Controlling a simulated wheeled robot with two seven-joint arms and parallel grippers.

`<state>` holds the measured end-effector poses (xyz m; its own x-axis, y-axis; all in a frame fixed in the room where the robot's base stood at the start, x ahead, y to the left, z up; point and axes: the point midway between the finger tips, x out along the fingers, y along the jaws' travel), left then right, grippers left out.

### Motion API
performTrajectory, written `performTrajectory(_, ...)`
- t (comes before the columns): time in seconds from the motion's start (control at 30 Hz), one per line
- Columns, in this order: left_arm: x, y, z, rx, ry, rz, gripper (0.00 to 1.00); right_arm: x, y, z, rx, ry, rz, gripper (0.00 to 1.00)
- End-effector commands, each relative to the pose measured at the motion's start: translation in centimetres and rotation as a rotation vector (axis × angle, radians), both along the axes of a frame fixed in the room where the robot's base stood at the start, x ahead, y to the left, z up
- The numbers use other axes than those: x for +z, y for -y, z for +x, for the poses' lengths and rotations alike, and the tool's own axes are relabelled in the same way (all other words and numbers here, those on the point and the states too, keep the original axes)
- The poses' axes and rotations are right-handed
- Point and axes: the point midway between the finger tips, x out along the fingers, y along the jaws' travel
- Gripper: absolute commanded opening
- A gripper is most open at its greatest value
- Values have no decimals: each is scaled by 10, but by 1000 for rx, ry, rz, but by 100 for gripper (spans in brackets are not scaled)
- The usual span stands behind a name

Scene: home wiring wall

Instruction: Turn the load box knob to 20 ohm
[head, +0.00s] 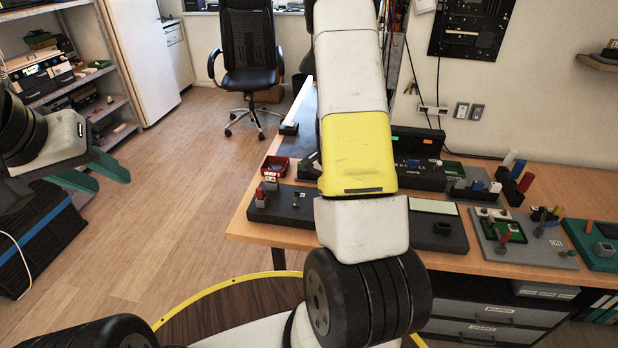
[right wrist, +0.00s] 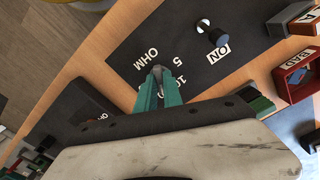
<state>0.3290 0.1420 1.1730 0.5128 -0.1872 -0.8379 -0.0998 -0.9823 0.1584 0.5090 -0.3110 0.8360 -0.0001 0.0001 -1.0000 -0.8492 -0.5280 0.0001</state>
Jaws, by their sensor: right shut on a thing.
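The load box (right wrist: 185,35) is a dark flat panel with white marks, "OHM", "5" and a partly covered "10" among them, in the right wrist view. In the head view its left part (head: 276,211) shows at the table's front left. My right gripper (right wrist: 158,80) has its teal fingers close together over the panel beside these marks, shut on the knob. The fingers cover most of the knob, so its pointer cannot be read. In the head view my right arm hides this gripper. My left gripper (head: 98,176) is open and empty at the left, away from the table.
A red bin (right wrist: 291,76) marked "BAD" is close to the right wrist. Another dark box (head: 440,229) and several boards with plugs (head: 520,238) fill the table's right side.

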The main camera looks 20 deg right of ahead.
Motion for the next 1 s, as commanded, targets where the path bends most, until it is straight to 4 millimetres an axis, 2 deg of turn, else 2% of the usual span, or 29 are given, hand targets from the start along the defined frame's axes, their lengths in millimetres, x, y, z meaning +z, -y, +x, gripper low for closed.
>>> performTrajectory(0.67, 0, 0, 0, 0, 0, 0, 36, 0, 0, 1, -60, 1, 0, 0)
performTrajectory(0.7, 0, 0, 0, 0, 0, 0, 36, 0, 0, 1, -60, 1, 0, 17)
performTrajectory(0.8, 0, 0, 0, 0, 0, 0, 36, 0, 0, 1, -59, 1, 0, 33)
performTrajectory(1.0, 0, 0, 0, 0, 0, 0, 36, 0, 0, 0, -59, 0, 0, 33)
